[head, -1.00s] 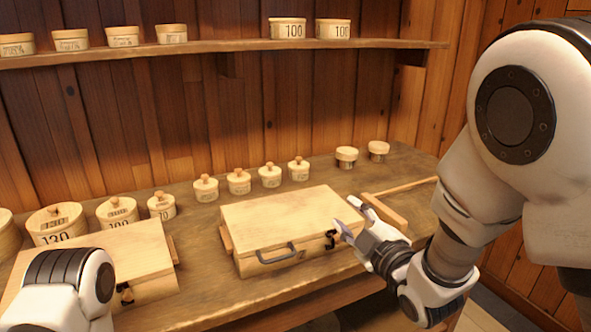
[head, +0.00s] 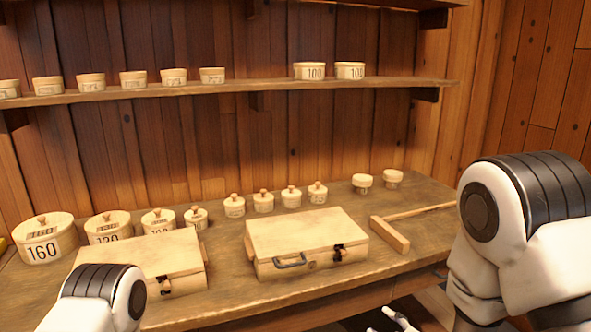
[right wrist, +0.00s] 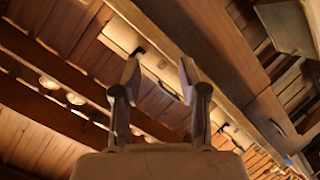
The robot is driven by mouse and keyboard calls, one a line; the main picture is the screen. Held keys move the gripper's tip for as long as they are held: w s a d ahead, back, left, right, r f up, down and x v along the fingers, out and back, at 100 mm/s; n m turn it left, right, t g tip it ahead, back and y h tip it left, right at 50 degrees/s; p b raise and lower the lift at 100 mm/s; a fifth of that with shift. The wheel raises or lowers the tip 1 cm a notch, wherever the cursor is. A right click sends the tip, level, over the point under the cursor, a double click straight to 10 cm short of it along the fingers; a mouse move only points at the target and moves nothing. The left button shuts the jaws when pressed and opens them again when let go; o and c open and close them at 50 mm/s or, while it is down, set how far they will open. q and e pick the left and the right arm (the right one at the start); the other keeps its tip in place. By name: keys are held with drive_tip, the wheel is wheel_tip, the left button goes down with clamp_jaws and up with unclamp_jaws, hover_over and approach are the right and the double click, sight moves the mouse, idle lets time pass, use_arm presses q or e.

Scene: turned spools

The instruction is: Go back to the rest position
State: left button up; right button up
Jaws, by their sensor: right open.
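My right gripper (right wrist: 158,80) is open and empty in the right wrist view, with both fingers apart. In the head view its fingertips (head: 392,322) show at the bottom edge, in front of and below the workbench edge, clear of everything on the bench. A closed wooden case (head: 305,235) with a dark handle lies on the bench, apart from the gripper. My left arm shows at the lower left of the head view, in front of another closed wooden case (head: 140,258). The left gripper itself is out of view.
The workbench (head: 225,290) holds lidded round boxes, the largest (head: 45,238) at the left. A wooden T-shaped tool (head: 392,234) lies right of the middle case. Small round boxes (head: 362,182) stand behind. A shelf (head: 200,90) with several tubs runs along the wall.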

drive_tip(key=s+d+f+m+g+h+p, duration=0.1)
drive_tip(key=s+d+f+m+g+p, duration=0.2)
drive_tip(key=s+f, duration=0.5)
drive_tip(key=s+d+f+m+g+h+p, duration=0.15)
drive_tip(key=s+f+g, duration=0.25)
drive_tip(key=s+f, duration=0.4)
drive_tip(key=s+d+f+m+g, duration=0.1)
drive_tip(key=s+f+m+g, duration=0.1)
drive_tip(key=s, duration=0.5)
drive_tip(key=s+d+f+m+g, duration=0.1)
drive_tip(key=s+f+m+g, duration=0.2)
drive_tip(key=s+m, duration=0.3)
drive_tip(key=shift+s+d+f+g+h, duration=0.35)
drive_tip(key=shift+s+g+h, duration=0.1)
drive_tip(key=shift+s+g, duration=0.4)
